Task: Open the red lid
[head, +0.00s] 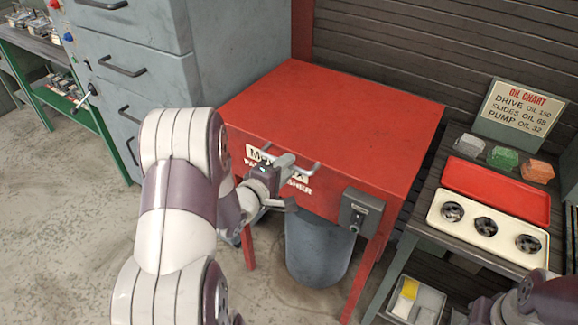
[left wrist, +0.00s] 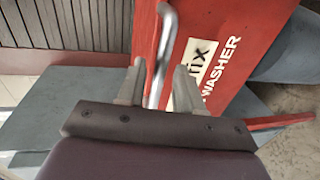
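The red lid (head: 330,110) lies flat and shut on top of the red parts washer (head: 330,200). A metal bar handle (head: 307,170) sticks out at its front edge, and it also shows in the left wrist view (left wrist: 166,35). My left gripper (head: 285,163) is at this handle. In the left wrist view its two fingers (left wrist: 158,87) are apart, with the bar running between them. I cannot tell whether either finger touches the bar. The gripper hides part of the handle and the label in the head view. My right gripper is not in view; only part of my right arm shows at the lower right.
A grey cabinet (head: 225,50) stands left of the washer. A small box with a latch (head: 358,211) sits on the washer's front right, and a grey bucket (head: 318,250) stands underneath. A bench at right holds a red tray (head: 497,193), a cream tray (head: 440,218) and an oil chart (head: 521,108).

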